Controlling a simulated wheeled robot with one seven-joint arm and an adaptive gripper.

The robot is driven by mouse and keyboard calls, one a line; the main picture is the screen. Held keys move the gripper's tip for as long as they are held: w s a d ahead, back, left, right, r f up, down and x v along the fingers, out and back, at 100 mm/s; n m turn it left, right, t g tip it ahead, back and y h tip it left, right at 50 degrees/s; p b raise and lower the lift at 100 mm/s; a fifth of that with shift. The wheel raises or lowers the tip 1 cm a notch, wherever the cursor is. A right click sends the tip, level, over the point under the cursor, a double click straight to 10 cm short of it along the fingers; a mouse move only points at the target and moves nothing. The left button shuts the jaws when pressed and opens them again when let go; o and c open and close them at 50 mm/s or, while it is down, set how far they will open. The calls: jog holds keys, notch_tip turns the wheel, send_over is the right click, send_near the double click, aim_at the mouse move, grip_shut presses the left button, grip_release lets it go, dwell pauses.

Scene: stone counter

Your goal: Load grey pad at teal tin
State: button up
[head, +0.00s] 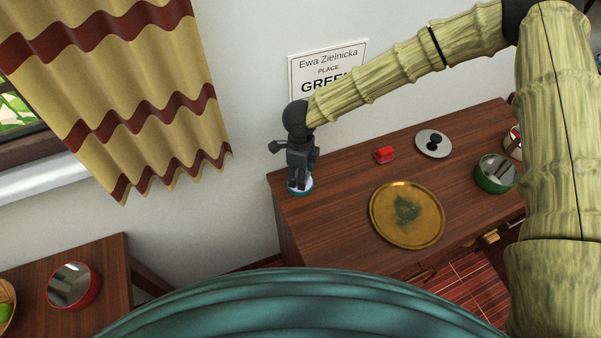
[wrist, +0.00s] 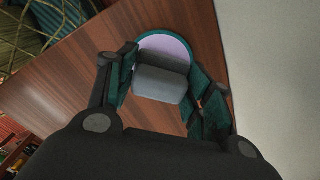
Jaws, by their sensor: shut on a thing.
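The teal tin (head: 308,187) stands at the left end of the wooden counter in the head view, mostly hidden behind my gripper. In the wrist view the teal tin (wrist: 172,45) shows a teal rim and a pale lilac inside. My gripper (head: 297,187) points down over the tin. In the wrist view my gripper (wrist: 162,95) is shut on the grey pad (wrist: 158,84), a soft-looking grey block between its fingers. The pad overlaps the near part of the tin in that view. I cannot tell whether the pad touches the tin.
A round gold tray (head: 380,218) with a green patch lies mid-counter. Behind it are a small red block (head: 385,155) and a grey disc (head: 425,137) with a black piece. A green tin (head: 496,176) stands right. A red tin (head: 74,287) is on a separate left table.

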jog(key=shift+f, duration=0.5)
dwell(0.8)
jog(key=shift+s+f, duration=0.1)
jog(key=shift+f, duration=0.05)
dwell(2.2)
jog(key=shift+p, duration=0.35)
jog(key=shift+r+p, duration=3.05)
jog(key=shift+r, duration=0.55)
